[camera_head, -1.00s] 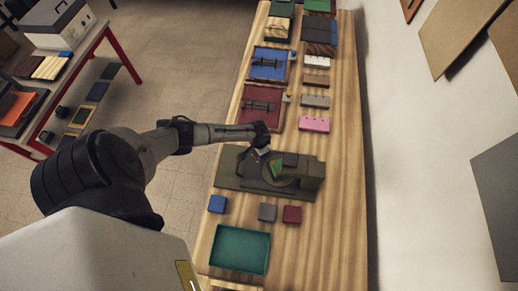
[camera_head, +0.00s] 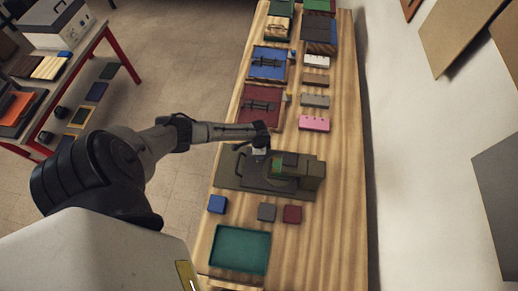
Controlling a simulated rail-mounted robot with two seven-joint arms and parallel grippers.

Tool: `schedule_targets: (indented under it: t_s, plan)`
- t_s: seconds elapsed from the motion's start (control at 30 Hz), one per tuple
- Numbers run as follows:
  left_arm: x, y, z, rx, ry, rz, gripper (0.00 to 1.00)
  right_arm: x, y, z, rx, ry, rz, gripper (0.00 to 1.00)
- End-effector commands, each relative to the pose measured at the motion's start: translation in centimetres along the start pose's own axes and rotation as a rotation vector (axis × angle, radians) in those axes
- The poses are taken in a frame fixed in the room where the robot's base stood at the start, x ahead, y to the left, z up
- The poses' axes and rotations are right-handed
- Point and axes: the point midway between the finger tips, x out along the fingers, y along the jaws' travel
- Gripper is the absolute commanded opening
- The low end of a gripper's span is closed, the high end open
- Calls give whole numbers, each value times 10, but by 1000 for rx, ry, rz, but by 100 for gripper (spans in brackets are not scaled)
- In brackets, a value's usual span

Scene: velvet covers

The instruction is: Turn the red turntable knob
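A dark olive machine (camera_head: 235,178) with a round dark disc lies on the wooden bench, in the middle of the head view. It appears to be the turntable. A small green patch (camera_head: 277,168) shows on the disc, beside a raised block (camera_head: 312,170) at the right end. I cannot make out a red knob; it may be hidden or too small. My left gripper (camera_head: 259,151) points down over the back edge of the disc. Its fingers are too small to tell whether they are open or touching anything. My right gripper is not in view.
In front of the machine lie blue (camera_head: 217,204), grey (camera_head: 267,212) and dark red (camera_head: 292,214) blocks and a teal tray (camera_head: 240,250). Behind it are a pink block (camera_head: 314,123) and a maroon tray (camera_head: 244,113). A wall runs along the right.

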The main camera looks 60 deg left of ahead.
Motion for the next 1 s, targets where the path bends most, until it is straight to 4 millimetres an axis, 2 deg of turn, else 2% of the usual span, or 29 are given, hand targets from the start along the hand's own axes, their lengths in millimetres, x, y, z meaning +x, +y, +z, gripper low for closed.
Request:
schedule_targets:
  t_s: [0.37,0.4,0.63,0.87,1.0]
  plan:
    - [0,0,0,3,1,0,20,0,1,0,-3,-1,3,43]
    - [0,0,0,3,1,0,46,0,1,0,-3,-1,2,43]
    - [0,0,0,3,0,0,68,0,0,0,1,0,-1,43]
    - [0,0,0,3,0,0,69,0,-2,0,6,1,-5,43]
    - [-7,-1,0,3,1,-1,69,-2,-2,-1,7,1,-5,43]
